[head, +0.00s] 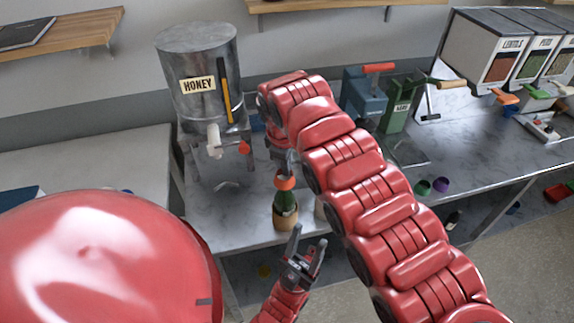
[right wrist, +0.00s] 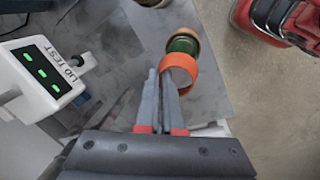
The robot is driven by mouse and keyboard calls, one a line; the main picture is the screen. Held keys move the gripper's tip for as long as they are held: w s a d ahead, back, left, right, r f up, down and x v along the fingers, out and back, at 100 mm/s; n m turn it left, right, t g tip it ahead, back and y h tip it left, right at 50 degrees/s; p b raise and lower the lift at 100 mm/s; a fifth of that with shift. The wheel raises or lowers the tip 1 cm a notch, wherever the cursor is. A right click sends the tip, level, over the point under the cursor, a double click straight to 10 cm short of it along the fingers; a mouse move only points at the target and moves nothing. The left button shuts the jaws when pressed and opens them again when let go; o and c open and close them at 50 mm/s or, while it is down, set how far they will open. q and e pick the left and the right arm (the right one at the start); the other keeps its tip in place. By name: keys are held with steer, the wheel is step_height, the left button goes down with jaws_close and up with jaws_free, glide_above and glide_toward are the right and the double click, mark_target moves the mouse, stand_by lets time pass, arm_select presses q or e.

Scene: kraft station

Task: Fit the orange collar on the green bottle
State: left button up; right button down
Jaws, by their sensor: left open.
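The green bottle (head: 286,201) stands upright in a tan round holder (head: 284,221) near the counter's front edge. The orange collar (head: 286,183) is at the bottle's top. In the right wrist view the collar (right wrist: 180,71) is a tilted ring at my right gripper's fingertips (right wrist: 160,74), overlapping the green bottle (right wrist: 182,45). I cannot tell if it is around the neck. The right fingers look closed on the collar's wall; in the head view that gripper is mostly hidden behind its arm. My left gripper (head: 309,249) is open and empty, in front of and below the holder.
A metal honey tank (head: 200,75) with a spout stands behind left. A white LID TEST device (right wrist: 45,75) shows in the right wrist view. Blue (head: 366,93) and green (head: 398,106) machines and small cups (head: 424,187) are to the right. Counter left of the bottle is clear.

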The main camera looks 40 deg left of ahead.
steer(key=c, duration=1)
jaws_free()
steer(key=shift+f, duration=0.1)
steer(key=shift+s+d, duration=0.1)
steer(key=shift+f, duration=0.1)
